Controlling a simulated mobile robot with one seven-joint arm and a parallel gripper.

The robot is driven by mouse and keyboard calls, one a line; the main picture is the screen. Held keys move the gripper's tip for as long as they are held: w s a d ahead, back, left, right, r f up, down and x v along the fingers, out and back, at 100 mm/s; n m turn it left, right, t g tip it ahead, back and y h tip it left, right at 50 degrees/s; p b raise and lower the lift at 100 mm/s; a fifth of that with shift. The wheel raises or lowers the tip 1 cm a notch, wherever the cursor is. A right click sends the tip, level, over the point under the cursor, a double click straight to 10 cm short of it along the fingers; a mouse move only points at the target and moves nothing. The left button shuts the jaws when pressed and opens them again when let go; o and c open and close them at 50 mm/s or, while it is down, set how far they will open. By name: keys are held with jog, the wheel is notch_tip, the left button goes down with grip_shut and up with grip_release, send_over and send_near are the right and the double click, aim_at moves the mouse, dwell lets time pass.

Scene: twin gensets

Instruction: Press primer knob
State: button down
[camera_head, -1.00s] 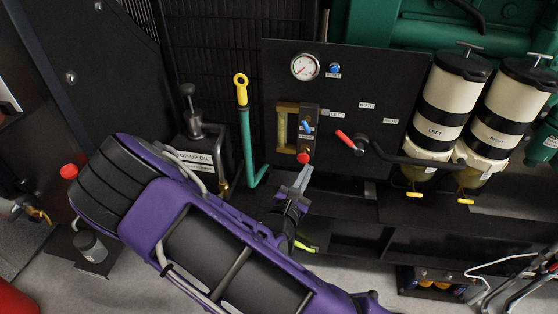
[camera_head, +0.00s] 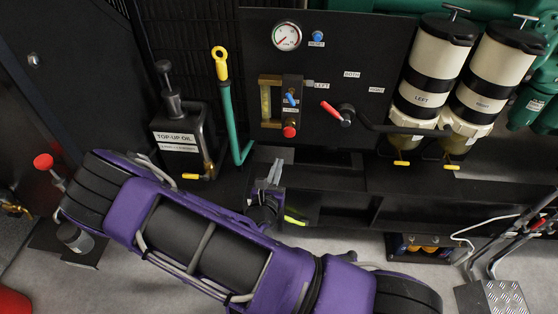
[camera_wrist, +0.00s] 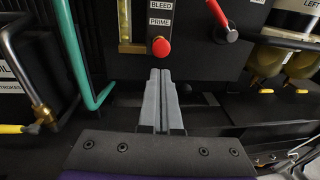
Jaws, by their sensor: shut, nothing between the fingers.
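The primer knob (camera_head: 289,131) is a red round knob at the foot of the small bleed and prime block on the black panel. It also shows in the wrist view (camera_wrist: 161,46), just beyond my fingertips and under the "PRIME" label (camera_wrist: 160,22). My gripper (camera_head: 276,166) is shut and empty, its two grey fingers together. In the wrist view my gripper (camera_wrist: 160,73) points at the panel, with the tips just below the knob. A gap seems to lie between tips and knob; its depth is hard to tell.
A red-tipped selector lever (camera_head: 331,108) sits right of the knob. A teal pipe with a yellow handle (camera_head: 221,64) stands to its left, beside the top-up oil can (camera_head: 178,131). Two cream filter canisters (camera_head: 429,68) (camera_head: 497,78) hang at right. A low black shelf runs below the panel.

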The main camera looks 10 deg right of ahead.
aim_at(287, 132)
jog(key=b+x, duration=0.1)
jog(key=x, duration=1)
jog(key=shift+w+f, duration=0.15)
jog(key=shift+w, duration=0.1)
jog(key=shift+w+d, duration=0.15)
jog(key=shift+a+p+x, duration=0.2)
jog(key=shift+p+x, duration=0.2)
jog(key=shift+x, duration=0.85)
jog(key=shift+w+r, duration=0.1)
jog(key=shift+r, duration=0.15)
